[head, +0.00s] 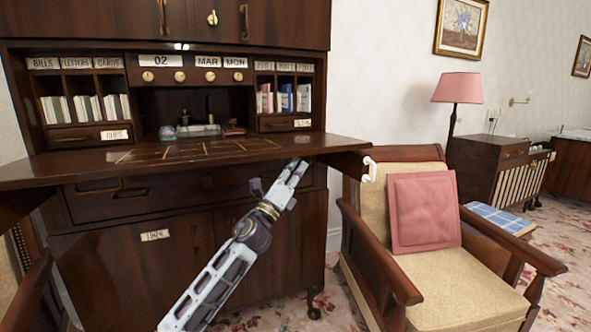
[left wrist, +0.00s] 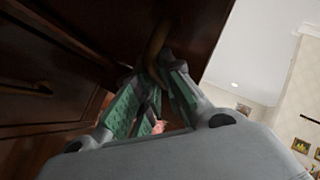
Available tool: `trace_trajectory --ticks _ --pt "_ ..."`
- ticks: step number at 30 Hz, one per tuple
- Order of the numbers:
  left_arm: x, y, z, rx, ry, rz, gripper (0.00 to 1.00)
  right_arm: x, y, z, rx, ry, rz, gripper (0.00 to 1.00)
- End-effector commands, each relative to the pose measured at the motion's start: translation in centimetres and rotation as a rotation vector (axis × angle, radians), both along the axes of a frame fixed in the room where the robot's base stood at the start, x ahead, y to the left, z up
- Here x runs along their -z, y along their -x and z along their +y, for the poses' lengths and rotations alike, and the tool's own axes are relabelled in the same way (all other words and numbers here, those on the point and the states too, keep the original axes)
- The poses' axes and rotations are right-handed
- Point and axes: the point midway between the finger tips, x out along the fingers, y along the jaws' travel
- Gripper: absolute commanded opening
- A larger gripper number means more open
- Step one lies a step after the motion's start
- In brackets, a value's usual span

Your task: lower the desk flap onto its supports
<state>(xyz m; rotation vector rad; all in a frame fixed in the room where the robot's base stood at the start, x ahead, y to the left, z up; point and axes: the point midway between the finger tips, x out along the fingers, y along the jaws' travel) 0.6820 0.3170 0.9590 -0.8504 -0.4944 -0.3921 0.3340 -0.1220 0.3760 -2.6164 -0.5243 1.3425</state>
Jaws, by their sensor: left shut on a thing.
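The dark wooden desk flap (head: 70,168) is folded out and looks close to level below the pigeonholes. A dark wooden arm that looks like the right support (head: 347,164) sticks out at the flap's right end. A similar dark piece (head: 18,206) shows under its left end. I cannot tell whether the flap touches either. My left gripper (head: 297,168) is at the flap's right front edge, coming from below. In the left wrist view its green-padded fingers (left wrist: 155,92) are shut on a curved brass handle (left wrist: 156,46) on dark wood. My right gripper is not seen.
A cream armchair (head: 452,288) with a pink cushion (head: 422,212) stands close to the desk's right. A small white hooked piece (head: 370,168) sits at the right support's end. Part of another chair (head: 38,290) is at lower left. An inkstand (head: 197,130) stands inside the desk.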

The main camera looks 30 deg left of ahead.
Motion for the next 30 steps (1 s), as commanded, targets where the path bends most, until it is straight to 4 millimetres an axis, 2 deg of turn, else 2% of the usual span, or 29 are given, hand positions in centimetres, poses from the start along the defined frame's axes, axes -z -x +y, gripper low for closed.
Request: trace_trajectory --ticks 4,5,10,30 --pt "-0.31 -0.04 0.47 -0.01 0.004 -0.003 0.0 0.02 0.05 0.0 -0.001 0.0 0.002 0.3" --pt "-0.31 -0.03 0.47 -0.01 0.004 -0.003 0.11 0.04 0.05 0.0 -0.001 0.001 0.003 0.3" --pt "-0.36 0.02 0.36 -0.007 0.002 -0.004 0.31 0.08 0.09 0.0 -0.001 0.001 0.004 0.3" --pt "0.35 0.8 0.23 -0.002 0.002 -0.003 0.31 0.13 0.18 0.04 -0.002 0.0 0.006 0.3"
